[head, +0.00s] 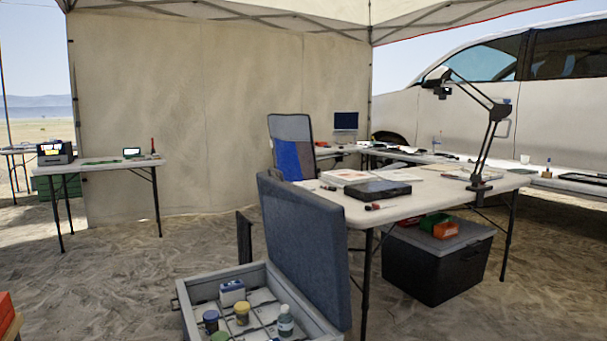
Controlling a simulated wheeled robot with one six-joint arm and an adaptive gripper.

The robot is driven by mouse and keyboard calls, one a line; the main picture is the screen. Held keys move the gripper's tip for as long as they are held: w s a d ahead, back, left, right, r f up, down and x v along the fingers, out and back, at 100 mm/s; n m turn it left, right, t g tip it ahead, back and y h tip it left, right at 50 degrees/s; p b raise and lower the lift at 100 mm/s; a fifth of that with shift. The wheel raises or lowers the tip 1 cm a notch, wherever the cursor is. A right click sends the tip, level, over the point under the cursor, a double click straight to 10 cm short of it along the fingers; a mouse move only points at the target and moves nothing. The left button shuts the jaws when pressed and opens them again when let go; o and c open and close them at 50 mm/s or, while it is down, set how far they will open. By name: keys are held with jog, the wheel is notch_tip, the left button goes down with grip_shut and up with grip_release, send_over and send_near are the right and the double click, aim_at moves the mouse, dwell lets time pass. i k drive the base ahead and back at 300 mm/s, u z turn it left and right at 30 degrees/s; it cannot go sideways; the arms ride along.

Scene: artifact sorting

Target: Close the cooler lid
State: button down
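The cooler (187,307) stands on the sand at the bottom centre, a light grey box cut off by the lower picture edge. Its blue-grey lid (305,250) is open and stands up steeply along the cooler's right side, leaning a little. Inside the cooler are a blue and white box (232,292), a dark blue jar (211,321), a yellow jar (242,313) and a clear bottle (285,322). My gripper is not in view, and nothing visible touches the lid.
A white folding table (375,211) with a black case (377,190) and a lamp (492,130) stands close behind the lid. A dark upright part (244,238) stands just left of the lid. A black bin (437,265) sits under the table. Open sand (110,270) lies to the left.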

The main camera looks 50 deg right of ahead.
aim_at(305, 230)
jog(key=z, duration=1.4)
